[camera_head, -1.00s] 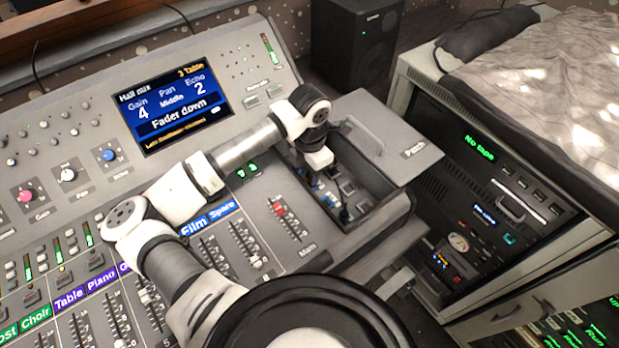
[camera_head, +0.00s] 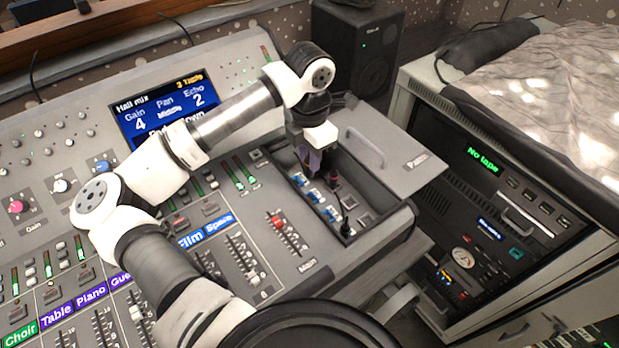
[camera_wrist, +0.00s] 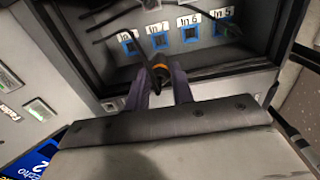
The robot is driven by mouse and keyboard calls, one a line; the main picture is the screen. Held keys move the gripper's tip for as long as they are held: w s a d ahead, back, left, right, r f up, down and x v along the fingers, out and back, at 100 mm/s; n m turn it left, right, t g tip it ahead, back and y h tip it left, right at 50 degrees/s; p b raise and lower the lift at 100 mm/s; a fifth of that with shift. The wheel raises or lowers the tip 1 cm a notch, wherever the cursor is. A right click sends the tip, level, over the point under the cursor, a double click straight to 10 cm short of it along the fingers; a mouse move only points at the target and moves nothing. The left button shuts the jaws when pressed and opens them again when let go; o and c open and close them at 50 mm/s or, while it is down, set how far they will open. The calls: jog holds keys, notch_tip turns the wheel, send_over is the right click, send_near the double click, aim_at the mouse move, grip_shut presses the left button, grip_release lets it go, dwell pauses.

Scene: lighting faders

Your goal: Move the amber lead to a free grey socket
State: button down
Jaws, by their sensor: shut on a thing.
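My gripper (camera_head: 313,160) is over the far end of the open patch compartment (camera_head: 384,206). In the wrist view its two fingers (camera_wrist: 163,90) are closed on the amber lead (camera_wrist: 161,72), a dark plug with an amber ring. The plug's tip and whether it touches a socket cannot be made out. Blue-framed sockets labelled In 5 (camera_wrist: 221,28), In 6 (camera_wrist: 191,33) and In 7 (camera_wrist: 160,41) show beyond it, with another blue socket to the left. In the head view grey sockets (camera_head: 364,219) lie right of the blue row.
A black plug (camera_head: 345,229) stands upright near the compartment's front end. Dark cables (camera_wrist: 108,18) cross the wrist view's top. The compartment's raised walls surround the sockets. The open Patch lid (camera_head: 410,165) lies to the right, with faders (camera_head: 287,235) to the left.

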notch_tip(320, 180, up, 13)
dwell(0.7)
jog(key=shift+b, duration=0.3)
jog(key=shift+s+d+f+b, duration=0.15)
jog(key=shift+d+f+b, duration=1.25)
jog(key=shift+f, duration=2.15)
jog(key=shift+s+d+f+b, duration=0.2)
jog(key=shift+d+f+b, duration=0.55)
jog(key=shift+d+f, duration=1.95)
jog(key=shift+s+d+f+b, duration=0.15)
jog(key=shift+d+f+b, duration=0.85)
jog(key=shift+f, duration=3.35)
jog(key=shift+a, duration=0.15)
jog(key=shift+f+b, duration=0.55)
jog(key=shift+b, duration=1.55)
